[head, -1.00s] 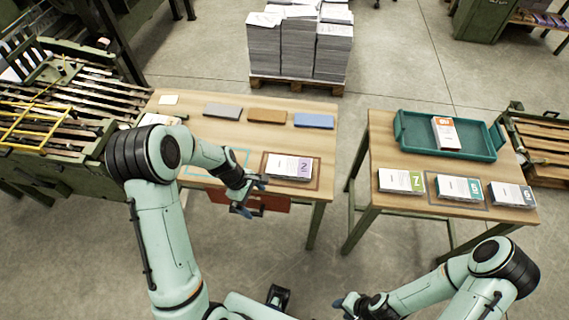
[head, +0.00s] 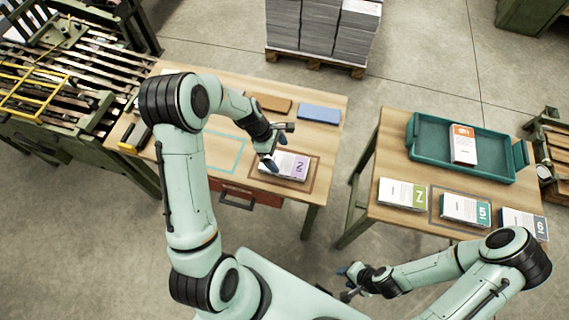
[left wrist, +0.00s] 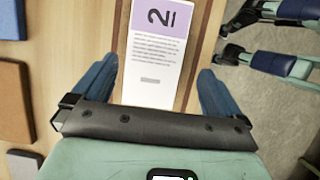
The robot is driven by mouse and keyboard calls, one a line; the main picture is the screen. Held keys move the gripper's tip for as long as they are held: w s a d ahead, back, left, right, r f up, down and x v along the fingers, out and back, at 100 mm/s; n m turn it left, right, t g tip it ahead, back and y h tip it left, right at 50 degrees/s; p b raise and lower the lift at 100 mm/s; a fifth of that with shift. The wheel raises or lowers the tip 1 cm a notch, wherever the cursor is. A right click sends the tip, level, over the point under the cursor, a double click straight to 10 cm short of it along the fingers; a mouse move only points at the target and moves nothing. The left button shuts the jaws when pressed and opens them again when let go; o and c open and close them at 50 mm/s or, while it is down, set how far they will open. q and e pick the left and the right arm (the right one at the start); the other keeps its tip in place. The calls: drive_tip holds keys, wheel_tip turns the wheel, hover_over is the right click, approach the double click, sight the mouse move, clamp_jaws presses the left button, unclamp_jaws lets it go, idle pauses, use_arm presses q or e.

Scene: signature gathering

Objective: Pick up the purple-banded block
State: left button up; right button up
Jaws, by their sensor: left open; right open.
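The purple-banded block (head: 285,165) is a white stack with a purple end band marked 2. It lies inside a brown outlined rectangle on the left table, near its front edge. In the left wrist view the block (left wrist: 156,60) lies ahead of and between my left fingers, with the band at its far end. My left gripper (head: 275,147) is over the block's left part, open and empty; its two blue fingers (left wrist: 152,88) stand apart on either side of it. My right gripper (head: 348,282) is open and empty, low in front of the right table.
Brown (head: 268,103) and blue (head: 319,114) slabs lie behind the block. A teal outline (head: 240,155) is left of it. The right table holds a green-banded block (head: 402,194), other blocks and a teal tray (head: 425,160) with an orange-banded block (head: 463,144).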

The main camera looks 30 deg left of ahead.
sight(291, 164)
use_arm(q)
drive_tip(key=shift+w+x, duration=0.2)
drive_tip(key=shift+x, duration=0.7)
drive_tip(key=d+f, duration=0.1)
drive_tip(key=f, duration=0.1)
drive_tip(key=w+d+f, duration=0.1)
drive_tip(key=d+f, duration=0.1)
drive_tip(key=shift+f, duration=0.1)
drive_tip(key=c, duration=0.9)
drive_tip(key=shift+c, duration=0.2)
